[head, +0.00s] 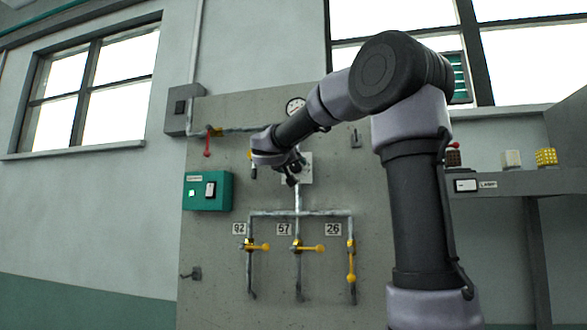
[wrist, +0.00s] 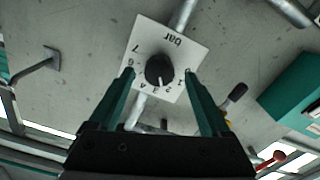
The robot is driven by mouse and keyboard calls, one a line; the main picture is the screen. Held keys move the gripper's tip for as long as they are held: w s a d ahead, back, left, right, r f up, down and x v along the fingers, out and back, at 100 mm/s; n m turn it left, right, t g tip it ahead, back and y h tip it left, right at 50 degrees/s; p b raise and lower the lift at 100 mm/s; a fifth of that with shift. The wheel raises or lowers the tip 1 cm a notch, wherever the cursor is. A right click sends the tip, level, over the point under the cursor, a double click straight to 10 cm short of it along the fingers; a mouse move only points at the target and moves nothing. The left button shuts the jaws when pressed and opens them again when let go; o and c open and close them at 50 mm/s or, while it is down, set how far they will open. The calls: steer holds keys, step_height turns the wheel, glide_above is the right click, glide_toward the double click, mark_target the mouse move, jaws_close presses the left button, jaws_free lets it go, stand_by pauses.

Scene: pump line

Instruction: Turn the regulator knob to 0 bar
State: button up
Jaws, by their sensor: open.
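The regulator knob (wrist: 159,69) is round and black, on a white square dial plate (wrist: 187,47) marked "bar" with numbers along its edge. In the wrist view the dial appears upside down, and a light mark on the knob points near the 3. My gripper (wrist: 158,73) is open, with one fingertip to each side of the knob in the picture. I cannot tell whether the fingers touch it or how far they reach around it. In the head view my gripper (head: 291,175) is in front of the plate (head: 306,168) and hides the knob.
A pressure gauge (head: 295,106) sits above the plate. A red-handled valve (head: 207,145) and a green box (head: 207,191) are to the left. Several yellow-handled valves (head: 310,248) are on the pipes below. A shelf (head: 510,182) with small items is at right.

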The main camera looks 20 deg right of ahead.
steer(key=shift+x, duration=0.8)
jaws_close()
steer(key=shift+n, duration=0.4)
steer(key=n, duration=0.3)
steer(key=shift+d, duration=0.1)
steer(key=n, duration=0.3)
steer(key=shift+s+n, duration=0.1)
steer(key=shift+n, duration=0.2)
steer(key=n, duration=0.6)
steer(key=shift+r+n, duration=0.1)
steer(key=shift+n, duration=0.2)
